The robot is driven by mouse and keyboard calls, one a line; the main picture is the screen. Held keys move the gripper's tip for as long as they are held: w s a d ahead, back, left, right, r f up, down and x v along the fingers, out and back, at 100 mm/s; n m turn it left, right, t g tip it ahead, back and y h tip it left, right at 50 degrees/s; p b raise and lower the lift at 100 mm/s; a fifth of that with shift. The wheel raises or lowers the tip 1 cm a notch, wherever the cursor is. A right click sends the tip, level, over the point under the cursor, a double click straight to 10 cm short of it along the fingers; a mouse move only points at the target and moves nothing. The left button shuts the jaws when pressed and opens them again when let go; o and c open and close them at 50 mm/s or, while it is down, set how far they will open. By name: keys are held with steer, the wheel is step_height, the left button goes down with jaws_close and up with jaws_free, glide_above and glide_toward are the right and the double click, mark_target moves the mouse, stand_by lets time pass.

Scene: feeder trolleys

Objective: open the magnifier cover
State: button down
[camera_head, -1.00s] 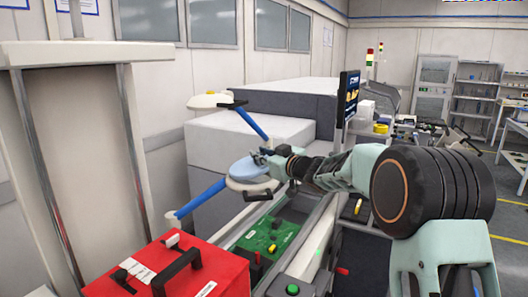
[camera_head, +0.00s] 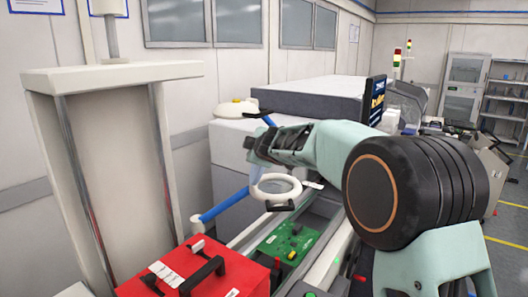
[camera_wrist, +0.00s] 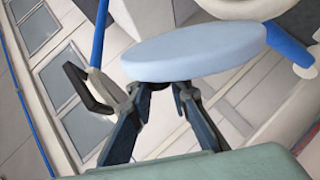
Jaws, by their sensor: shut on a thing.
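The magnifier (camera_head: 263,197) is a white ring on a blue arm (camera_head: 223,203), above the green board. A dark handle (camera_head: 281,206) is at its front. In the head view the ring is open and its opening is uncovered. My gripper (camera_head: 254,150) is just above and behind the ring. In the wrist view my gripper (camera_wrist: 167,88) is shut at the cover's lower edge. The exact contact is hidden behind the disc.
A red case (camera_head: 240,271) with a black handle stands in front. A green circuit board (camera_head: 281,240) lies below the magnifier between light rails. A large white machine (camera_head: 228,150) stands behind. A pale column unit (camera_head: 108,150) is at left. Open floor shows at far right.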

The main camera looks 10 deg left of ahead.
steer(key=s+a+f+n+t+h+b, duration=0.1)
steer(key=s+a+f+n+h+b, duration=0.1)
steer(key=a, duration=0.4)
steer(key=shift+a+n+h+b, duration=0.35)
steer(key=shift+n+h+b, duration=0.25)
steer(key=shift+n, duration=0.7)
steer(key=shift+s+a, duration=0.1)
steer(key=shift+s, duration=0.05)
steer(key=c, duration=1.8)
jaws_free()
steer(key=shift+s, duration=0.1)
steer(key=v, duration=1.1)
steer(key=shift+s+r, duration=0.1)
steer(key=shift+s, duration=0.3)
